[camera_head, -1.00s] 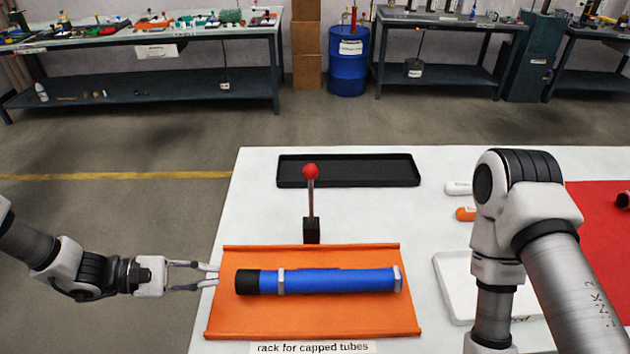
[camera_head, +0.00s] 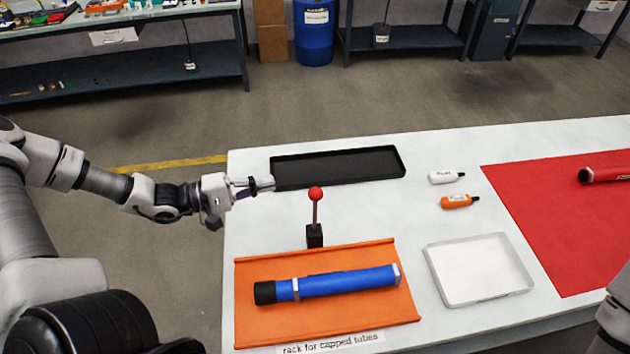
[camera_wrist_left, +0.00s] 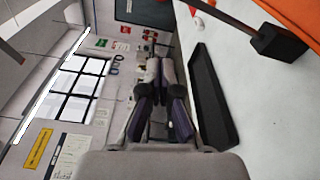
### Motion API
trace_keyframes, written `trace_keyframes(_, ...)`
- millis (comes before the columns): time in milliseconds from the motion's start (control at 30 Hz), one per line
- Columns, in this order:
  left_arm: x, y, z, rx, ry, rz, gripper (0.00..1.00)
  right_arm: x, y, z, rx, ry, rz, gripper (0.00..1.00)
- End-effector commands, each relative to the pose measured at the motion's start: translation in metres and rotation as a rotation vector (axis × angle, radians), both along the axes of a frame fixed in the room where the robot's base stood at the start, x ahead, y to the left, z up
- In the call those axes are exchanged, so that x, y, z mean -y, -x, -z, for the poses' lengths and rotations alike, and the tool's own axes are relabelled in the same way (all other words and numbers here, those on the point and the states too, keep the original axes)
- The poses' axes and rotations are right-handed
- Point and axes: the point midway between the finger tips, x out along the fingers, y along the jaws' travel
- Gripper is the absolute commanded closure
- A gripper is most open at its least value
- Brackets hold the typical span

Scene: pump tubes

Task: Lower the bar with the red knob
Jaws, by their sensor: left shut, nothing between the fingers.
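The bar (camera_head: 315,209) stands upright with a round red knob (camera_head: 316,193) on top and a small black base (camera_head: 314,236) below. It stands just behind the orange rack. In the left wrist view part of the bar (camera_wrist_left: 225,18) and its base (camera_wrist_left: 280,42) show at top right; the knob is not visible there. My left gripper (camera_head: 266,184) is shut and empty, to the left of the knob in the head view, near the left end of the black tray. Its fingers (camera_wrist_left: 160,75) also show in the left wrist view. My right gripper is out of view.
A blue tube (camera_head: 340,284) with a black cap lies on the orange rack (camera_head: 390,318). The black tray (camera_head: 335,180) lies behind the bar. White (camera_head: 445,177) and orange (camera_head: 457,201) bottles, a white tray (camera_head: 480,270) and a red mat (camera_head: 560,220) are to the right.

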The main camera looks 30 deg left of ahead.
Motion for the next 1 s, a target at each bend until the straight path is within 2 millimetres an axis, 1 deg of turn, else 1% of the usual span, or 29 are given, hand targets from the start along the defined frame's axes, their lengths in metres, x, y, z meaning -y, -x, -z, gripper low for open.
trace_keyframes(167, 0.006, -0.005, 0.003, -0.002, -0.001, 0.004, 1.0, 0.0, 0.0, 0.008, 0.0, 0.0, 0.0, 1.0)
trace_keyframes(300, 0.02, -0.018, 0.007, -0.003, -0.004, 0.008, 1.0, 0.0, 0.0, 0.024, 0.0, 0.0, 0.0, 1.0)
trace_keyframes(467, 0.039, -0.036, 0.007, -0.005, -0.005, 0.01, 1.0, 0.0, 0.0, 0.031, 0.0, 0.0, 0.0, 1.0)
trace_keyframes(500, 0.044, -0.041, 0.004, -0.005, -0.005, 0.01, 1.0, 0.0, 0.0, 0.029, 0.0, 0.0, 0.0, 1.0)
trace_keyframes(600, 0.056, -0.054, 0.005, -0.004, -0.005, 0.008, 1.0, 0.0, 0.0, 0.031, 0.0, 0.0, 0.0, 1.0)
trace_keyframes(733, 0.073, -0.07, 0.004, -0.005, -0.004, 0.008, 1.0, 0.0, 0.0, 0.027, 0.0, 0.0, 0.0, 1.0)
trace_keyframes(767, 0.075, -0.068, -0.001, -0.006, 0.0, 0.005, 1.0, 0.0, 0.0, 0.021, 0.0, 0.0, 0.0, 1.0)
trace_keyframes(800, 0.077, -0.059, -0.006, -0.007, 0.003, 0.001, 1.0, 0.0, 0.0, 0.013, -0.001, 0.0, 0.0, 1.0)
trace_keyframes(900, 0.083, -0.046, -0.007, -0.006, 0.003, 0.001, 1.0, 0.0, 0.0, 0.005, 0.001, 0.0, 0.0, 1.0)
trace_keyframes(1000, 0.087, -0.038, -0.006, -0.004, 0.001, 0.0, 1.0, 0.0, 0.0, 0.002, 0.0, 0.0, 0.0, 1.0)
